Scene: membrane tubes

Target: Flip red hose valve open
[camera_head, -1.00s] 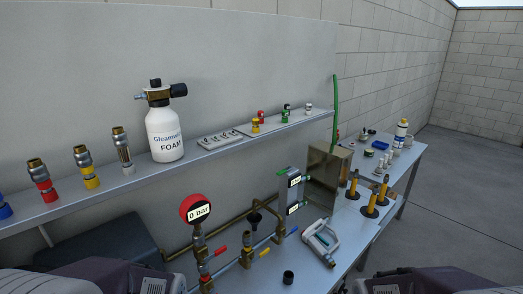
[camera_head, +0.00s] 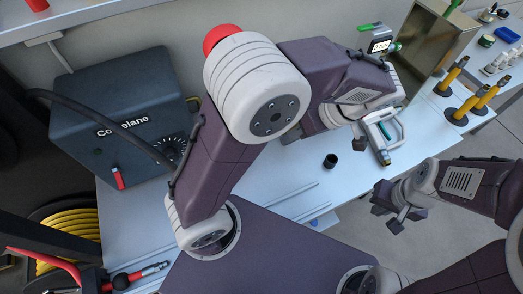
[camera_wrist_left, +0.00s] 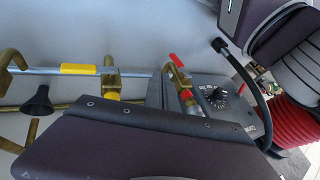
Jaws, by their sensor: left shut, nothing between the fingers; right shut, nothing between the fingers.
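In the left wrist view, a red valve lever (camera_wrist_left: 177,61) sits on a brass fitting of the pipework. A second red lever (camera_wrist_left: 187,96) shows just below it, and a yellow lever (camera_wrist_left: 80,69) lies on the pipe further left. My right gripper (camera_head: 395,206) is shut and empty, in front of the bench edge.
A dark box (camera_head: 110,120) with a dial and red handle stands on the left. A white tool (camera_head: 382,135) and black cup (camera_head: 330,161) rest on the bench (camera_head: 280,205). Yellow-handled items (camera_head: 455,77) stand right. A yellow hose coil (camera_head: 70,235) lies lower left.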

